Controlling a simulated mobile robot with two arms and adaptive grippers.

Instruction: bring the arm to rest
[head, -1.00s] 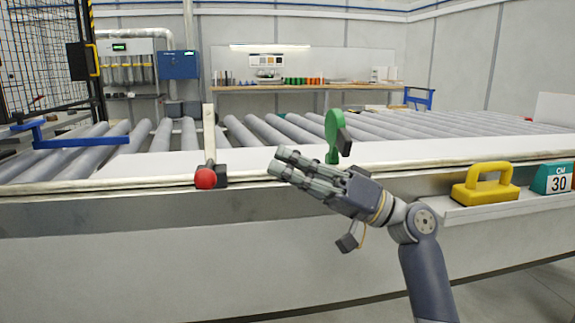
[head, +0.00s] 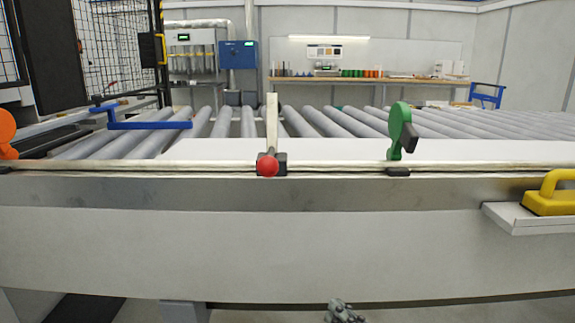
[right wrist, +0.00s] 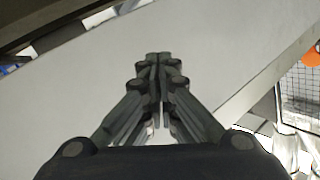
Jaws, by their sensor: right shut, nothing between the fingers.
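My right gripper (head: 342,312) shows only as a small part at the bottom edge of the head view, low in front of the machine's white front panel. In the right wrist view my right gripper (right wrist: 158,60) has its fingers together with nothing between them. It appears apart from the pale panel (right wrist: 75,110) behind it, though the gap is hard to judge. The rest of my right arm is out of the head view. My left gripper is not in view.
The machine's long front edge (head: 150,190) spans the head view. On it stand a red-knobbed lever (head: 267,166) and a green paddle-shaped piece (head: 400,125). A yellow handled block (head: 550,198) sits on a small shelf (head: 520,220) at right. Rollers (head: 325,122) lie behind.

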